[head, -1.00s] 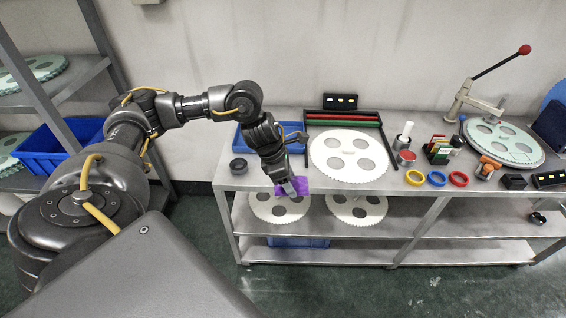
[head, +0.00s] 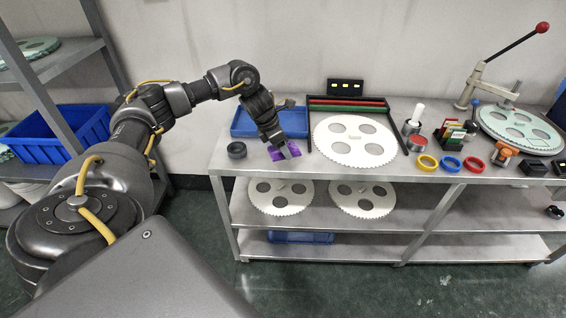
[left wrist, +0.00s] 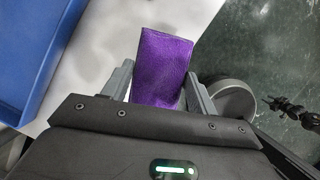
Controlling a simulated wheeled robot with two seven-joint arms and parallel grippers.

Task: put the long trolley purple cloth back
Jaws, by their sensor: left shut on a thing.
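The purple cloth (head: 275,154) is in my left gripper (head: 284,150), at the front left part of the steel trolley's top (head: 219,160). In the left wrist view the cloth (left wrist: 162,62) lies between the two grey fingers (left wrist: 158,88) and sticks out past their tips as a flat folded strip. The gripper is shut on it. I cannot tell whether the cloth touches the trolley top. My right gripper is in neither view.
A blue tray (head: 243,123) lies behind my left gripper, with a dark round puck (head: 236,150) to the left. A white toothed disc (head: 330,149) lies to the right. Coloured rings (head: 451,164) sit along the front edge. A steel rack (head: 82,78) stands at left.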

